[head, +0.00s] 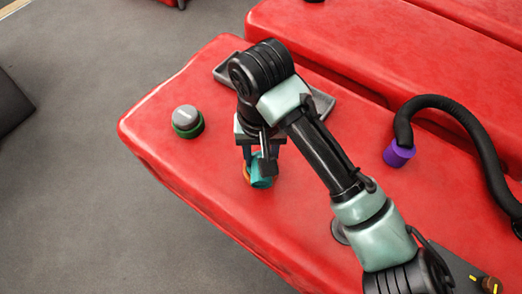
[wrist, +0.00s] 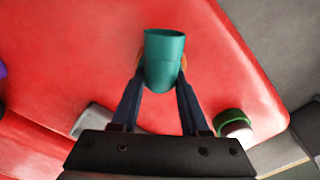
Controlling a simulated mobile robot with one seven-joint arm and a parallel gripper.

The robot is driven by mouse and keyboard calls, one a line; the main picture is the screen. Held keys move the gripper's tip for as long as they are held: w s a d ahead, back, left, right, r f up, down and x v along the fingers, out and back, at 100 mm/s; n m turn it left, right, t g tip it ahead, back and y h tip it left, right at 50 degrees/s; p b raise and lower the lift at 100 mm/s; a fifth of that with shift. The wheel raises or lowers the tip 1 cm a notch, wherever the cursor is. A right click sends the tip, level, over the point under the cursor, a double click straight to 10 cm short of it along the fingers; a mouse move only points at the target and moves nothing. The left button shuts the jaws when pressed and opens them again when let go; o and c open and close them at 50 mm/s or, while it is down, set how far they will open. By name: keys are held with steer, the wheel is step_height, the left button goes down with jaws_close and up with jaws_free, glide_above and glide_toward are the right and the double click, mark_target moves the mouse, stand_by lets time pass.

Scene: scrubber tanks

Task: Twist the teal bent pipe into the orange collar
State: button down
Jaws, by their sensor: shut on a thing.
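The teal bent pipe (head: 262,182) is between the fingers of my gripper (head: 257,165), low over the red tank's top near its front edge. In the wrist view the pipe (wrist: 164,62) fills the space between the dark fingertips of my gripper (wrist: 160,82), which is shut on it. The orange collar (head: 247,174) shows as a sliver left of the pipe in the head view, and as small orange patches either side of it in the wrist view. The pipe and fingers hide most of the collar; I cannot tell how far the pipe sits in it.
A grey-topped cap in a green ring (head: 187,121) stands to the left on the tank (head: 215,195). A grey tray (head: 320,103) lies behind my arm. A black hose with a purple end (head: 399,153) lies at right.

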steer(key=shift+s+a+f+m+p, duration=0.15)
steer(key=shift+s+f+m+p, duration=0.1)
steer(key=shift+m+p, duration=0.45)
steer(key=shift+s+a+f+m+p, duration=0.1)
steer(key=shift+f+m+p, duration=0.25)
steer(key=shift+p, duration=0.5)
steer(key=shift+m+p, duration=0.4)
steer(key=shift+m, duration=0.05)
steer(key=shift+r+m+p, duration=0.1)
steer(key=shift+m+p, duration=0.2)
steer(key=shift+p, duration=0.25)
steer(key=shift+m+p, duration=0.4)
steer(key=shift+p, duration=0.1)
steer(key=shift+m+p, duration=0.3)
steer(key=shift+p, duration=0.5)
steer(key=shift+m, duration=0.3)
steer(key=shift+w, duration=0.1)
